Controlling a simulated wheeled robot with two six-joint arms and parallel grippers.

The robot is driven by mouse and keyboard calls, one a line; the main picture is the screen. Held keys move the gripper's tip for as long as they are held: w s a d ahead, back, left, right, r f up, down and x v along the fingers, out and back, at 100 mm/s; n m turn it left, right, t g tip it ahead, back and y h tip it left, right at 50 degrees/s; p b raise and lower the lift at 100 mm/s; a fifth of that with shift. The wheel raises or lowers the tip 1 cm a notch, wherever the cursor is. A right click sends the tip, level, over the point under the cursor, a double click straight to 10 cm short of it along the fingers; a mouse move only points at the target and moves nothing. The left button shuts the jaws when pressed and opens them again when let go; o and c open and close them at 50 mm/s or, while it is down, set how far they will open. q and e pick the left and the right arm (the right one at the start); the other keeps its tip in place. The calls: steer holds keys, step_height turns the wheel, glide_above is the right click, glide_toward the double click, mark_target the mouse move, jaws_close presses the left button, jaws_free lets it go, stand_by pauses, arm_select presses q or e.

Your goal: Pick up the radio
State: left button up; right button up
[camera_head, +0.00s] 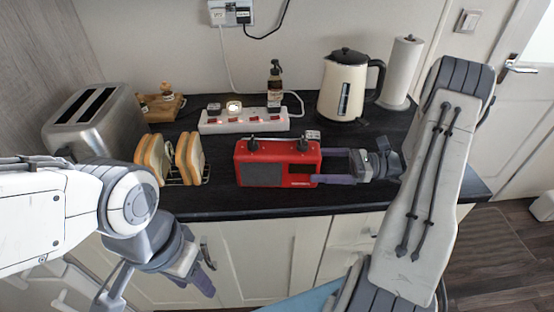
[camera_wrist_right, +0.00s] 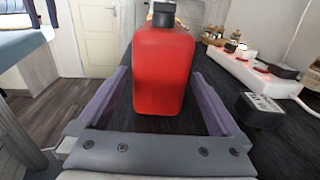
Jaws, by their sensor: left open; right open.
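The red radio (camera_head: 278,163) stands upright on the black countertop, with a grey speaker grille and dark knobs on top. In the right wrist view its red end (camera_wrist_right: 163,70) faces me. My right gripper (camera_head: 322,165) is open at the radio's right end. In the wrist view its two purple fingers (camera_wrist_right: 160,97) stand on either side of the radio, with a gap visible at each side. My left gripper (camera_head: 158,290) is open and empty, low in front of the cabinets and below the counter edge, away from the radio.
A toast rack with bread (camera_head: 188,158) stands left of the radio, beside a steel toaster (camera_head: 98,122). A white power strip (camera_head: 243,121) lies behind it, with a small dark plug-like block (camera_wrist_right: 260,110) nearby. A cream kettle (camera_head: 343,88) and paper roll (camera_head: 401,75) stand at the back right.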

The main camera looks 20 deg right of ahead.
mark_target(287, 162)
steer(key=x, duration=0.3)
steer(key=shift+a, duration=0.1)
steer(key=p+x, duration=0.1)
steer(key=x, duration=0.3)
steer(key=shift+w+a+r+p, duration=0.15)
steer(key=shift+r+p, duration=0.05)
steer(key=shift+p, duration=0.2)
steer(key=shift+w+a, duration=0.15)
steer(key=shift+a, duration=0.25)
steer(key=shift+f, duration=0.1)
steer(key=c, duration=1.4)
jaws_close()
steer(key=shift+r, duration=0.25)
